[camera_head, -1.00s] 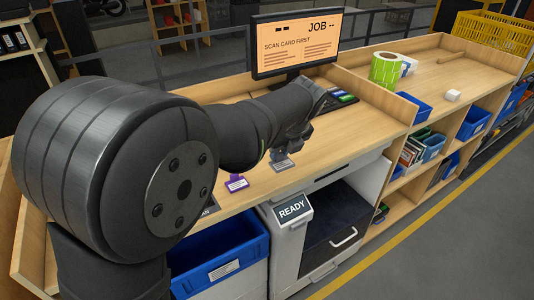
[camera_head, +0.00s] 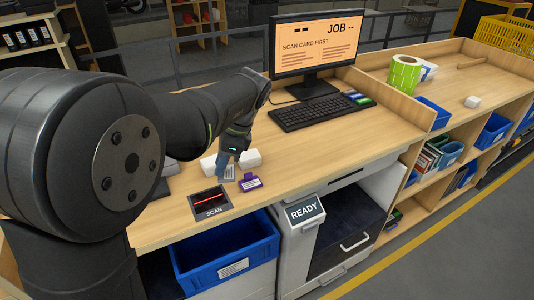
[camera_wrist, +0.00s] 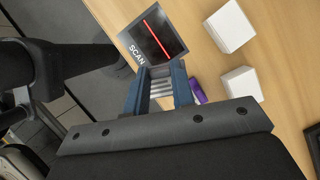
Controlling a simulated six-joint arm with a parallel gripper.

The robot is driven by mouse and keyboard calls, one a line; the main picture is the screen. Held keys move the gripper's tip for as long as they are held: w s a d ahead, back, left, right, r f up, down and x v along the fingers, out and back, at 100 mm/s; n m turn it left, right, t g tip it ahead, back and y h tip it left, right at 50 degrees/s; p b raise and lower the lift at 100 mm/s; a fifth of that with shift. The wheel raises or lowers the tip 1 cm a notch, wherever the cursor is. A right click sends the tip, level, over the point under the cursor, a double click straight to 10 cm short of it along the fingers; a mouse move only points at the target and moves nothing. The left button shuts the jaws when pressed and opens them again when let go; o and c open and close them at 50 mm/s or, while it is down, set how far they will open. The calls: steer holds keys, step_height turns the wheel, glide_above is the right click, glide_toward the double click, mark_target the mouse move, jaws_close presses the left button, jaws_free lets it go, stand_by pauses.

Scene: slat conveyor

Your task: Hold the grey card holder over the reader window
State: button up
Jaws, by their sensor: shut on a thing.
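The reader window (camera_head: 210,202) is a dark panel with a red line and the word SCAN, set in the bench near its front edge. It also shows in the wrist view (camera_wrist: 155,38). My gripper (camera_head: 230,160) is shut on the grey card holder (camera_head: 229,174), which hangs from the fingers behind and to the right of the window, apart from it. In the wrist view the holder (camera_wrist: 161,90) shows as a grey striped piece between the blue fingers. Its height above the bench is hard to tell. A purple card holder (camera_head: 250,183) stands just right of it.
White blocks (camera_head: 250,159) stand behind the holders. A keyboard (camera_head: 322,112) and monitor (camera_head: 314,45) are farther back right. The bench between keyboard and front edge is clear.

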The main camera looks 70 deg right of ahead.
steer(key=w+a+n+y, duration=0.1)
steer(key=w+a+n, duration=0.2)
steer(key=w+n, duration=0.15)
steer(key=shift+m+g, duration=0.25)
steer(key=shift+g, duration=0.25)
steer(key=shift+w+a+f, duration=0.1)
steer(key=shift+f, duration=1.6)
steer(key=shift+w+a+f, duration=0.1)
steer(key=shift+f, duration=1.6)
step_height(320, 180, up, 6)
steer(key=shift+s, duration=0.1)
